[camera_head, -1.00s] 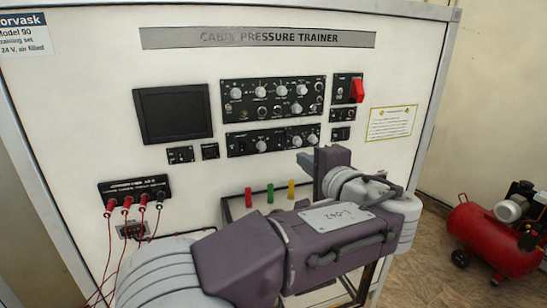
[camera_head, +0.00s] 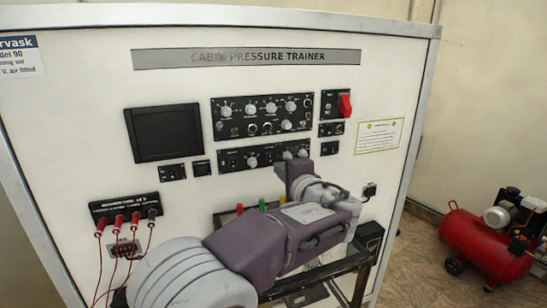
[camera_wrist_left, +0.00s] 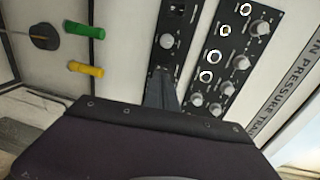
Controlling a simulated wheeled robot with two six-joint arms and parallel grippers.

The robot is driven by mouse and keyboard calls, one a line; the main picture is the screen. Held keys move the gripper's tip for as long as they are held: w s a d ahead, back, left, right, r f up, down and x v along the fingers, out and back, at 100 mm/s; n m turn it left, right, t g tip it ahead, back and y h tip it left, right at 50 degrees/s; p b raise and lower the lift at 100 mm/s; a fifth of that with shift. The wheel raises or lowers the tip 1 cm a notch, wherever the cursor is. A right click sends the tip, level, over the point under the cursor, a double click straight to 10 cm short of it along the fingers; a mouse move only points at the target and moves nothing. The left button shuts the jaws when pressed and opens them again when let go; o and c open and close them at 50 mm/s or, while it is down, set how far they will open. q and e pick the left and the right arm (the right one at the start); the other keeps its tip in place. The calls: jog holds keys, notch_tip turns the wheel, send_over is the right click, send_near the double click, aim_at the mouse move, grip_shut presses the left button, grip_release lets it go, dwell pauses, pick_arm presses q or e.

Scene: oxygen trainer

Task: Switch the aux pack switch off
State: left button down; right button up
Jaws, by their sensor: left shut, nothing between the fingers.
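The trainer panel (camera_head: 185,90) carries several black modules. Their labels are too small to read, so I cannot tell which switch is the aux pack switch. Small switch modules sit on the right, one with a red guard (camera_head: 345,105), one below it (camera_head: 331,129) and a lower one (camera_head: 329,148). My left gripper (camera_head: 291,163) is shut and empty, in front of the right end of the lower knob module (camera_head: 240,160). In the left wrist view the gripper (camera_wrist_left: 160,90) overlaps that module (camera_wrist_left: 168,65), partly hiding it; contact cannot be told. My right gripper is out of view.
A larger knob module (camera_head: 262,116) is above. Red leads (camera_head: 118,222) hang at lower left. A red compressor (camera_head: 480,240) stands on the floor at right.

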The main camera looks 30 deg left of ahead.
aim_at(269, 160)
pick_arm(q)
jog(key=p+x, duration=0.2)
jog(key=x, duration=0.3)
jog(key=shift+r, duration=0.1)
jog(key=shift+w+a, duration=0.3)
jog(key=shift+a, duration=0.05)
jog(key=shift+s+d, duration=0.1)
jog(key=shift+f, duration=0.25)
